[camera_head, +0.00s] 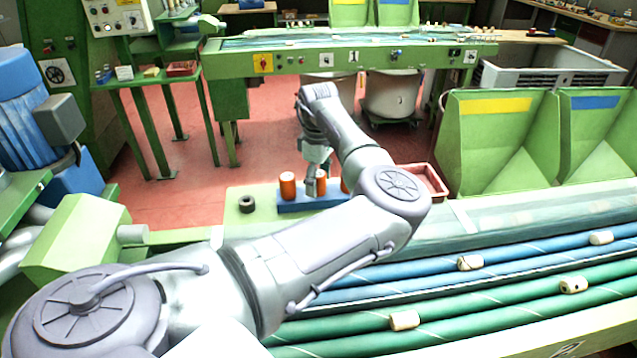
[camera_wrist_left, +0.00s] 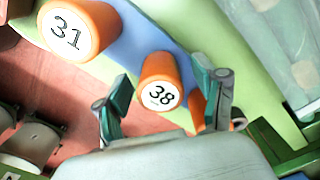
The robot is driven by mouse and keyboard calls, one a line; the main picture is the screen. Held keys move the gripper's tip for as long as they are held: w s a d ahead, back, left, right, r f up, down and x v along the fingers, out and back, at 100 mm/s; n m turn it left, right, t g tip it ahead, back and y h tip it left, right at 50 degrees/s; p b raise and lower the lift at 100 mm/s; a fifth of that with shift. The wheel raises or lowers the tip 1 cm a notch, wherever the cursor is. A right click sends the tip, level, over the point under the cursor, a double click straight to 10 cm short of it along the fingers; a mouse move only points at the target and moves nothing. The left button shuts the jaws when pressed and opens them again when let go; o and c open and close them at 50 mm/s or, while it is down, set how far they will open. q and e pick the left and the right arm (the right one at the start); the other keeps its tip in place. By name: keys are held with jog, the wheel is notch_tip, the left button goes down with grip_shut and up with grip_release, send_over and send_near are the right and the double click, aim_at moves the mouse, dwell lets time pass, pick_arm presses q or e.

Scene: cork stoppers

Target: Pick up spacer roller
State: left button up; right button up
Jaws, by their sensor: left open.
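Orange rollers stand upright on a blue holder (camera_head: 305,206) on the green machine top. In the head view, one roller (camera_head: 288,186) is left of my left gripper (camera_head: 316,163), a second (camera_head: 320,184) is at its fingers, and a third is partly hidden behind my arm. The left wrist view shows the roller marked 31 (camera_wrist_left: 72,30) at upper left. The roller marked 38 (camera_wrist_left: 160,83) lies between the two spread fingers of my left gripper (camera_wrist_left: 164,92). Another orange roller is mostly hidden behind the right finger. My left gripper is open; contact cannot be told.
A dark ring (camera_head: 246,204) lies left of the blue holder. A red tray (camera_head: 433,173) is to the right, partly behind my arm. Blue and green conveyor rods with several corks (camera_head: 405,320) run across the front right. Green hoppers (camera_head: 500,140) stand at right.

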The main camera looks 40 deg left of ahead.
pick_arm(q)
jog(key=shift+c, duration=0.7)
jog(key=c, duration=1.1)
jog(key=shift+r, duration=0.2)
